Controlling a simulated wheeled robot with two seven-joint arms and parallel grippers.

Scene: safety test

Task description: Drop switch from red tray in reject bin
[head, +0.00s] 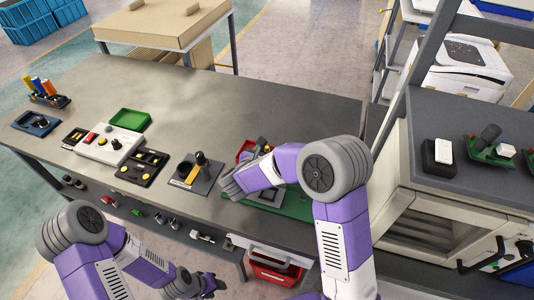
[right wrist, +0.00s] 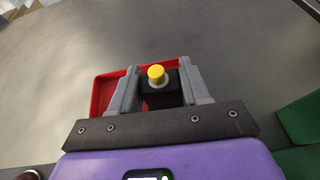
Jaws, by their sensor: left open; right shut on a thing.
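The switch (right wrist: 157,77), a yellow button on a dark box, is between the fingers of my right gripper (right wrist: 159,70) in the right wrist view. My right gripper is shut on it. The red tray (right wrist: 102,96) is behind and below the fingers; I cannot tell whether the switch touches it. My left gripper (head: 212,286) is open and empty low in front of the table. A red bin (head: 272,274) stands under the table's front edge; I cannot read a label on it.
The grey table (head: 200,100) has a clear far half. A green tray (head: 130,120), a white control box (head: 106,141) and a joystick panel (head: 195,174) stand left of my right arm. A green mat (head: 292,205) lies beside it. A cabinet (head: 430,190) stands to the right.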

